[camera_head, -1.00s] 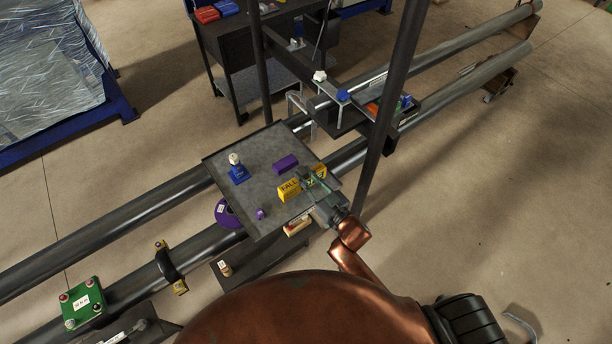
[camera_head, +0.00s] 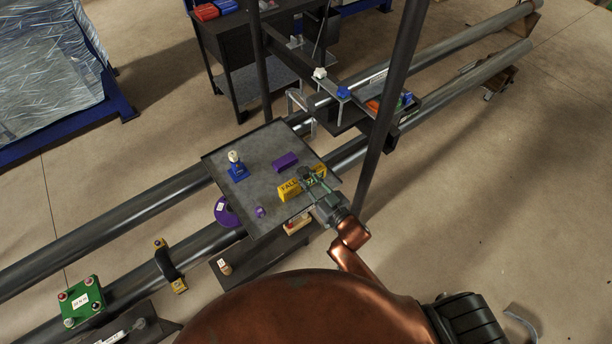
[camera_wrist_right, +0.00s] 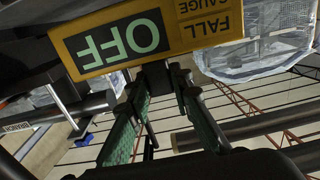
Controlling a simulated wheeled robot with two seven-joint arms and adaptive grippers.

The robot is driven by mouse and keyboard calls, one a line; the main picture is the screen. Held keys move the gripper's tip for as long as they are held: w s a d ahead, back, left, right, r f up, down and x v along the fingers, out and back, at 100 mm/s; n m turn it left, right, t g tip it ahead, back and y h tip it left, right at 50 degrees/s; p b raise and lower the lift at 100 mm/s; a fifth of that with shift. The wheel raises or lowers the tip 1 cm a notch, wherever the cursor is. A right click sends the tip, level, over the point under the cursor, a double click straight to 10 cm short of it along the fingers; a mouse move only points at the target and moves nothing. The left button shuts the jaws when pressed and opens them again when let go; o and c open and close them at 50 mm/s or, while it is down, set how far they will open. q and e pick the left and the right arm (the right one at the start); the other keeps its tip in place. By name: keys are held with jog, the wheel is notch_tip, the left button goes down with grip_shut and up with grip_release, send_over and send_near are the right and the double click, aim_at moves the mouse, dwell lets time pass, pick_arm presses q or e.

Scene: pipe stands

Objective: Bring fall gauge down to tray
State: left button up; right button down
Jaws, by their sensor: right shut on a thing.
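The fall gauge (camera_head: 289,190) is a yellow box with dark lettering, over the right front part of the grey tray (camera_head: 262,218) in the head view. The right wrist view shows it close up, with the words FALL GAUGE and a green OFF panel (camera_wrist_right: 117,45). My right gripper (camera_head: 309,180) is shut on the gauge at its right end. Its green-padded fingers (camera_wrist_right: 160,110) show below the gauge in the wrist view. I cannot tell whether the gauge touches the tray. My left gripper is not in view.
On the tray are a blue stand with a white top (camera_head: 238,170), a purple block (camera_head: 285,161) and a small purple piece (camera_head: 260,212). A dark upright post (camera_head: 385,120) stands right of the tray. Long pipes (camera_head: 110,226) run past it.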

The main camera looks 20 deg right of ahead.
jog(key=shift+f+b, duration=0.35)
jog(key=shift+f, duration=0.25)
dwell(0.3)
jog(key=c, duration=1.7)
grip_release()
jog(key=shift+o, duration=0.2)
jog(key=shift+f, duration=0.1)
jog(key=shift+p+v, duration=0.7)
jog(key=shift+v, duration=0.7)
jog(key=p+v, duration=0.2)
jog(key=v, duration=0.4)
jog(key=shift+s, duration=0.1)
